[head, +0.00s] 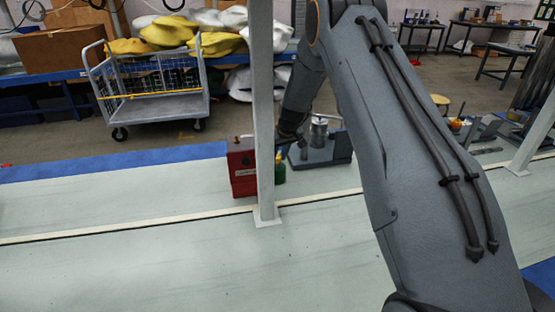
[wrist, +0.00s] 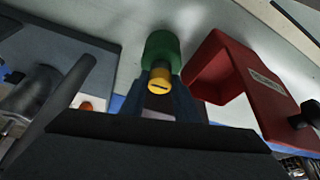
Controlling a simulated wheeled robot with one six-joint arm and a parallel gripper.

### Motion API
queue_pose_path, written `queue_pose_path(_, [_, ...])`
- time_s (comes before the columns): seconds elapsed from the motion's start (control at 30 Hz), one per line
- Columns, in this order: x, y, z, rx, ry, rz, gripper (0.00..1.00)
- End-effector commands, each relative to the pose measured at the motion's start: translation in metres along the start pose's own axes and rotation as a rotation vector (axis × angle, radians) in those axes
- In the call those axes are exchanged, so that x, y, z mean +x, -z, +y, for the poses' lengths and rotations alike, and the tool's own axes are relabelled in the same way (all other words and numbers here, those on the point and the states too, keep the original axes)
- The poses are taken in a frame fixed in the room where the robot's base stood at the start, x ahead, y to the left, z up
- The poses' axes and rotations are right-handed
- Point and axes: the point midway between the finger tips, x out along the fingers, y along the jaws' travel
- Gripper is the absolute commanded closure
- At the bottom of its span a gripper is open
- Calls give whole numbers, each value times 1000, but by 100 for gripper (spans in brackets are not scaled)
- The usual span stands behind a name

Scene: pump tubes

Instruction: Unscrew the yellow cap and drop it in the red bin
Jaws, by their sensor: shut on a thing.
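The yellow cap (wrist: 159,79) sits at the end of a green tube (wrist: 160,50) in the wrist view. My gripper (wrist: 161,88) is shut on the cap, with one dark finger on each side of it. The cap and tube look in line, and I cannot tell whether the cap is loose. In the head view the green tube (head: 280,170) stands just right of the red box (head: 242,170), the only red bin-like thing here. The red box also shows in the wrist view (wrist: 262,88), right of the gripper, with a hollow side.
A white post (head: 262,110) stands in front of the red box and tube. A grey metal device on a base (head: 320,152) stands close to the right. The pale table is clear in front. A wire cart (head: 150,90) stands beyond the table.

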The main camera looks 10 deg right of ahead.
Motion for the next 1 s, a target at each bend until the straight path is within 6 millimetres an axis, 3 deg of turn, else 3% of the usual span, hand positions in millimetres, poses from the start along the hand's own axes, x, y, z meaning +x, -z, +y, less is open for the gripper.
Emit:
queue_pose_path(0.2, [2,0,1,-102,43,1,98])
queue_pose_path(0.63, [2,0,1,-139,58,1,98])
queue_pose_path(1.0, [4,0,3,-362,150,1,98])
